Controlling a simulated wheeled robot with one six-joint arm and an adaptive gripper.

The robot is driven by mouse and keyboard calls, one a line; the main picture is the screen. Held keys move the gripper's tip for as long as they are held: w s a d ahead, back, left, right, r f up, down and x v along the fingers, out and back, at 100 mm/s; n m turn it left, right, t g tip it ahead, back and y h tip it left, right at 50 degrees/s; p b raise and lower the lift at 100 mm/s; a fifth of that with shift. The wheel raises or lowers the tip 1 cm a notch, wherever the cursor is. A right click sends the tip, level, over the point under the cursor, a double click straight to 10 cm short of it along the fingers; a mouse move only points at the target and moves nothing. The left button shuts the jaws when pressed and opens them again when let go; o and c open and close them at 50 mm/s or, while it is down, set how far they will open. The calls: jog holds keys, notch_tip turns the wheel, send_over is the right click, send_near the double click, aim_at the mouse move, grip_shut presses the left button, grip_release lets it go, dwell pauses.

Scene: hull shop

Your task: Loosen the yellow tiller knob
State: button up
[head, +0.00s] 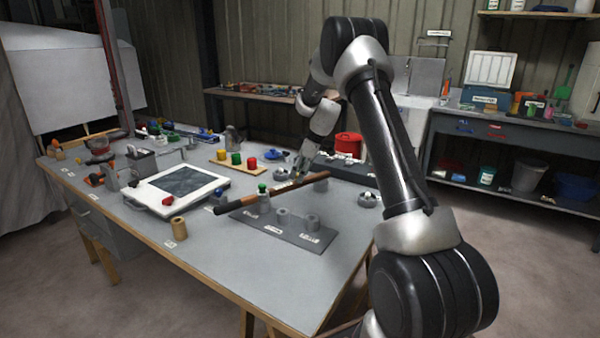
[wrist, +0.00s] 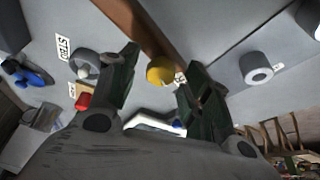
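The yellow tiller knob (wrist: 161,70) shows in the wrist view as a round cap beside the brown wooden tiller (wrist: 135,22). In the head view the tiller (head: 240,202) lies slanted above the bench, and the knob is too small to make out clearly near its right part. My gripper (wrist: 163,62) is open, with one dark finger on each side of the knob. Gaps show between the knob and both fingers, and I see no contact. In the head view my gripper (head: 303,164) hangs close over the right part of the tiller.
A dark plate (head: 290,232) with grey posts and a green knob (head: 262,187) stands by the tiller. A white framed panel (head: 183,188), a board with coloured knobs (head: 237,166) and a red container (head: 349,144) are on the bench. The bench's front right is clear.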

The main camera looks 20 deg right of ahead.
jog(key=v, duration=1.2)
dwell(0.3)
